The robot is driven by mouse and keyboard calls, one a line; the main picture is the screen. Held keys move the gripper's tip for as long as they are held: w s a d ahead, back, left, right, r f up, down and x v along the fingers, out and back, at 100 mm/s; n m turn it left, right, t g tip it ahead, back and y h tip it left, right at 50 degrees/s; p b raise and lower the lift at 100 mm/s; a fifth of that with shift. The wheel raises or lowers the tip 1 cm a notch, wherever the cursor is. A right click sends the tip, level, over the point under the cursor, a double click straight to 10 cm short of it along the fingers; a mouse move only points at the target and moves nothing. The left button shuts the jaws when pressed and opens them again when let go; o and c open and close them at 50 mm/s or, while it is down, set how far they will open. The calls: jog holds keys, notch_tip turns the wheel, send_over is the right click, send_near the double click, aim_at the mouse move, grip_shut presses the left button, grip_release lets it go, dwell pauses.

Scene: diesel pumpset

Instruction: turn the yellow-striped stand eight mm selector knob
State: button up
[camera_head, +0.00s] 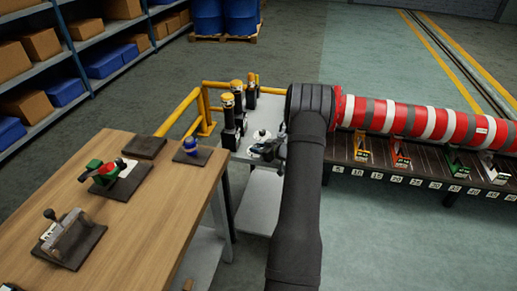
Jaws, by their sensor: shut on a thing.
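My gripper (268,149) is low over the grey metal table (266,190), at the end of my dark arm. It is shut on a small part beside a white round-topped piece (261,135). That part looks like the selector knob, but it is small, and the gripper and arm partly hide it. Black stands with yellow tops stand just left and behind: a near one (228,118), a middle one (238,103) and a farther one (251,91). I cannot make out yellow stripes or an eight mm mark.
A wooden bench (130,215) at left holds a green-red device (103,173), a grey device (70,235) and a blue piece (191,145). Yellow rails (205,112) stand behind.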

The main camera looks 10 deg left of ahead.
jog(key=shift+r, duration=0.1)
jog(key=o, duration=1)
jog(key=v, duration=1.7)
jog(key=shift+s+d, duration=0.15)
jog(key=x, duration=1.7)
jog(key=shift+a, duration=0.2)
jog(key=shift+d, duration=0.15)
